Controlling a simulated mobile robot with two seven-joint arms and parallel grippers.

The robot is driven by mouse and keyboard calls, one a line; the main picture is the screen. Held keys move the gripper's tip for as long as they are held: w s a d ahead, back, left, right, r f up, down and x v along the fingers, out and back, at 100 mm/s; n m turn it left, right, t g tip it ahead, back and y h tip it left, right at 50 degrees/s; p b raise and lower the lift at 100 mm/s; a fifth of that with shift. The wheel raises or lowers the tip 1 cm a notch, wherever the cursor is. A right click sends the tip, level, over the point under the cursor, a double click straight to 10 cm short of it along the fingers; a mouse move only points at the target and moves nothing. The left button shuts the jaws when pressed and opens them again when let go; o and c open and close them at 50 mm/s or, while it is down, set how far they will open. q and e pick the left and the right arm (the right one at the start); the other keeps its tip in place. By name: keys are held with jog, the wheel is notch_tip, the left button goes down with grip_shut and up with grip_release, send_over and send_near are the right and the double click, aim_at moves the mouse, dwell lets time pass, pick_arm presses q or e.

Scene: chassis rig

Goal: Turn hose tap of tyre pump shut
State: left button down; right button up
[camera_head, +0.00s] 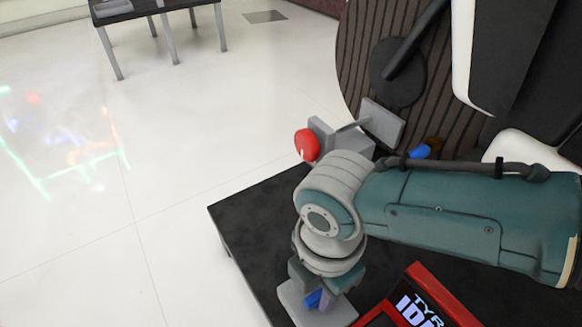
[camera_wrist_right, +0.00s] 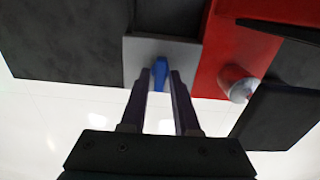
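The tyre pump (camera_head: 440,290) is a red-edged box with a dark display reading "TYR" and "ID", partly cut off at the bottom of the head view. Its red body (camera_wrist_right: 225,55) also shows in the right wrist view. The hose tap (camera_head: 313,299) has a blue handle over a grey base plate (camera_head: 335,317). In the right wrist view the blue handle (camera_wrist_right: 160,73) lies between the fingertips of my right gripper (camera_wrist_right: 162,78). The fingers stand apart on either side of it; firm contact on both sides does not show. My left gripper is out of view.
A dark bench top (camera_head: 245,215) carries the pump and tap. Behind my right arm stand a red round knob (camera_head: 307,145) on a grey bracket and a ribbed dark panel (camera_head: 365,60). A dark table (camera_head: 150,10) stands far back.

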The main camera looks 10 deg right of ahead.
aim_at(319, 295)
jog(key=shift+o, duration=1.2)
notch_tip(319, 295, up, 10)
jog(key=p, duration=0.8)
